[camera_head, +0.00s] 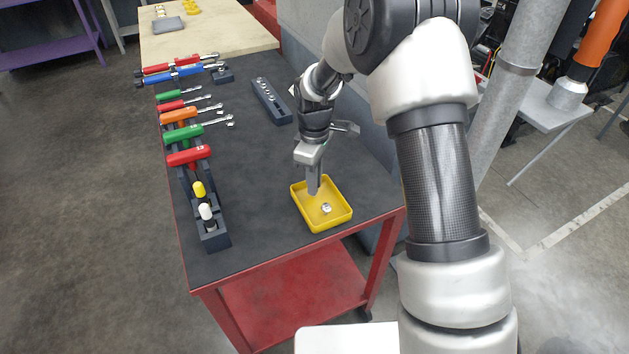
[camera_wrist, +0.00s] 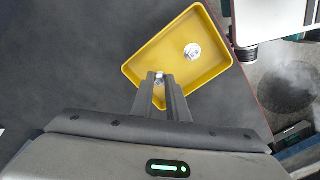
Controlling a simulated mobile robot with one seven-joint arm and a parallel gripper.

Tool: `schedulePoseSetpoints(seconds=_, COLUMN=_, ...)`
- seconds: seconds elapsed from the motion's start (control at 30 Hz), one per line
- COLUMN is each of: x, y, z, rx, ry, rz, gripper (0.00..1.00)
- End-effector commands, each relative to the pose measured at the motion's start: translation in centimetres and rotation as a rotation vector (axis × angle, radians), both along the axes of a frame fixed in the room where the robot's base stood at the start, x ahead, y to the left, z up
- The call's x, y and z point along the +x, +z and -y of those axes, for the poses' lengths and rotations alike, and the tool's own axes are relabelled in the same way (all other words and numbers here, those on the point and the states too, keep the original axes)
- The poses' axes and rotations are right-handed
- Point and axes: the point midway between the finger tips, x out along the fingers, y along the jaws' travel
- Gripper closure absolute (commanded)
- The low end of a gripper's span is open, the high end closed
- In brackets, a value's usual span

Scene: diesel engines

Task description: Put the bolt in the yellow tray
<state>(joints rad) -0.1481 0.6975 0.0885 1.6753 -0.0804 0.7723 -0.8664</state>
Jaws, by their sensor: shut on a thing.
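The yellow tray (camera_head: 345,221) lies on the dark top of the red workbench, near its front right corner. In the wrist view the tray (camera_wrist: 133,72) is just beyond my fingers. My gripper (camera_head: 313,190) points down over the tray's left part. In the wrist view my gripper (camera_wrist: 160,84) is shut on a small metal piece, seemingly the bolt (camera_wrist: 159,76), and only its bright end shows between the fingertips. The fingers hide the rest of it. A separate silver nut-like piece (camera_head: 326,208) lies in the tray; it also shows in the wrist view (camera_wrist: 192,51).
A dark rack (camera_head: 215,238) with several coloured-handled tools lines the bench's left side. A dark socket holder (camera_head: 271,101) stands behind the tray. The bench top between rack and tray is clear. A grey pipe (camera_head: 505,100) stands at the right.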

Motion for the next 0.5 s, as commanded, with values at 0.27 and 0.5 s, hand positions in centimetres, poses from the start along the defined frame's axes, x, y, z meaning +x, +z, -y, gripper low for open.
schedulePoseSetpoints(seconds=0.27, x=0.02, y=-0.28, z=0.01, rx=0.0, ry=0.0, rz=0.0, gripper=0.83)
schedulePoseSetpoints(seconds=0.5, x=0.01, y=-0.23, z=0.0, rx=0.0, ry=0.0, rz=0.0, gripper=0.67)
